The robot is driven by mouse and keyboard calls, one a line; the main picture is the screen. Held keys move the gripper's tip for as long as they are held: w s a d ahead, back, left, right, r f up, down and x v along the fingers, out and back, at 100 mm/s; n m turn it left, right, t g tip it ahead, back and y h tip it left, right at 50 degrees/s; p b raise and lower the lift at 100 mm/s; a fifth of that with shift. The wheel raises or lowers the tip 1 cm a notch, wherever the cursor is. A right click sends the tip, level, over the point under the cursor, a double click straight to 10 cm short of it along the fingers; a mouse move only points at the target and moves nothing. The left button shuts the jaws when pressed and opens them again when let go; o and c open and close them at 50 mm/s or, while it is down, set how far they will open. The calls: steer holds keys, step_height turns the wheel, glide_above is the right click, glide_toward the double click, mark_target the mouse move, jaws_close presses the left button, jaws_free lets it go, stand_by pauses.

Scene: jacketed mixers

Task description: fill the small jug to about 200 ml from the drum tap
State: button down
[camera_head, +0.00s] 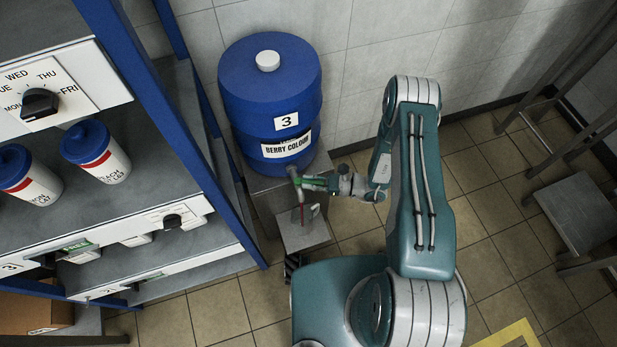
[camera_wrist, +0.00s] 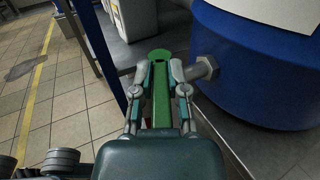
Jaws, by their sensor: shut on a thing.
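The blue drum (camera_head: 270,100), marked 3 and BERRY COLOUR, stands on a grey stand. Its grey tap (camera_head: 298,190) is low on the front; a grey pipe fitting (camera_wrist: 207,67) on the drum shows in the wrist view. My gripper (camera_head: 322,184) is at the tap, shut on the green tap handle (camera_wrist: 161,95), which lies between both fingers in the wrist view. A thin red streak, apparently liquid, runs below the spout. A small pale thing, apparently the jug (camera_head: 314,211), is beneath it on a low grey shelf. Its fill level is too small to read.
A blue-framed rack (camera_head: 185,90) with white-and-blue bottles (camera_head: 97,152) and dial panels stands close on the left. A tiled wall is behind the drum. A grey step or bench (camera_head: 578,210) is far right. Tiled floor lies open between.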

steer(key=shift+s+a+m+t+h, duration=0.1)
steer(key=shift+s+m+t+h, duration=0.1)
steer(key=shift+m+t, duration=0.55)
steer(key=shift+s+m+t+h, duration=0.15)
steer(key=shift+m+t, duration=0.3)
steer(key=shift+t, duration=0.6)
steer(key=shift+m+t+h, duration=0.25)
steer(key=shift+m+t, duration=0.05)
steer(key=shift+t, duration=0.1)
steer(key=c, duration=0.6)
jaws_free()
steer(key=shift+c, duration=0.2)
steer(key=v, duration=1.2)
